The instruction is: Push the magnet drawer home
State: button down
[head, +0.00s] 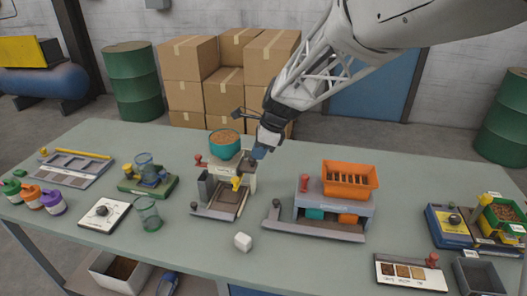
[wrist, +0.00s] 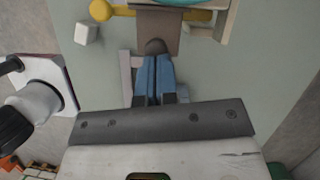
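The sack filler (head: 238,175) stands mid-table, with a teal bowl of grain (head: 225,139) on top and a yellow part on its front. In the wrist view, a flat brown piece (wrist: 158,28), which looks like the magnet drawer, sticks out of the filler toward me. A dark round knob (wrist: 155,46) is on its near end. My gripper (wrist: 154,57) has its blue fingers together, tips at the knob; I cannot tell if they touch it. In the head view, my gripper (head: 259,152) is just right of the filler, partly hiding that side.
A white cube (head: 243,242) lies in front of the filler. An orange crate (head: 350,179) sits on a grey machine to the right. A green glass (head: 147,212) and a white dial plate (head: 104,213) are to the left. The table between filler and crate is clear.

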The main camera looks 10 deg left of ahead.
jog(key=shift+s+f, duration=0.2)
jog(key=shift+f, duration=0.15)
jog(key=w+d+r, duration=0.2)
jog(key=d+r, duration=0.5)
jog(key=r, duration=0.3)
jog(key=shift+d, duration=0.25)
dwell(0.3)
jog(key=d, duration=0.5)
jog(key=shift+w+f, duration=0.1)
jog(key=shift+f, duration=0.15)
